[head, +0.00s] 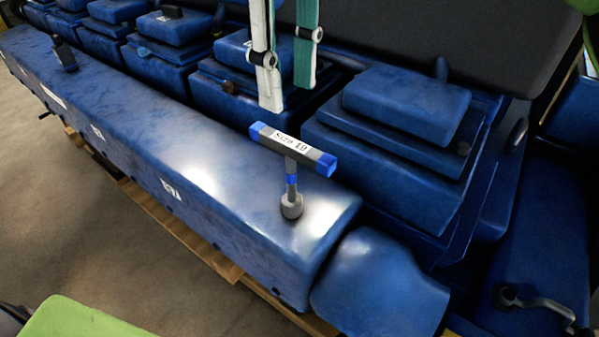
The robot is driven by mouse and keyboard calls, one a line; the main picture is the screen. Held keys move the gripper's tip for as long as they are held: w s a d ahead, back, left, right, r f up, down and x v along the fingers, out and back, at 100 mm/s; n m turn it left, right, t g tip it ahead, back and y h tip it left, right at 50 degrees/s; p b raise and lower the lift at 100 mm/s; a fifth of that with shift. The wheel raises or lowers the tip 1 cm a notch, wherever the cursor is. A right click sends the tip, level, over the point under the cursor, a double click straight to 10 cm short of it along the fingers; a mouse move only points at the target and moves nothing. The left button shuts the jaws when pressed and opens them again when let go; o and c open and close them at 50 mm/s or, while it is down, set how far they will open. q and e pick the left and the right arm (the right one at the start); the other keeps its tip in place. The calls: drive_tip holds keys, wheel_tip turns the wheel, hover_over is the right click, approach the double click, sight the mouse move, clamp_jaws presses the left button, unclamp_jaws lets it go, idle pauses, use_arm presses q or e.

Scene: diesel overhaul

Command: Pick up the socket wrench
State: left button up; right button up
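The socket wrench (291,168) is T-shaped, with a grey crossbar handle, blue ends and a white label that seems to read "Size 19". It stands upright, its grey socket end down on the top of a long blue engine cover (190,150), near the cover's right end. My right gripper (287,95) reaches down from the top edge with two white-and-green fingers. They are spread apart, with nothing seen between them, and their tips appear just above the handle in the picture, apart from it. My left gripper is not in view.
Blue engine blocks (405,100) stand in a row behind the cover. A rounded blue piece (380,285) adjoins its right end. A small crank-like handle (535,303) is at lower right. The brown floor (70,210) is open at left.

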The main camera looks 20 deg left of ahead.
sight(291, 141)
wheel_tip(291, 141, down, 5)
drive_tip(key=shift+w+f+p, duration=0.1)
drive_tip(key=shift+p, duration=0.2)
drive_tip(key=shift+f+p, duration=0.3)
drive_tip(key=shift+f, duration=0.55)
wheel_tip(291, 141, down, 4)
drive_tip(key=shift+r+p, duration=0.2)
drive_tip(key=shift+p, duration=0.75)
drive_tip(key=shift+f, duration=0.6)
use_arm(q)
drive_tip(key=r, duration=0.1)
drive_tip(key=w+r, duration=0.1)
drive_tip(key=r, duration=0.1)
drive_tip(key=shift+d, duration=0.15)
use_arm(e)
clamp_jaws()
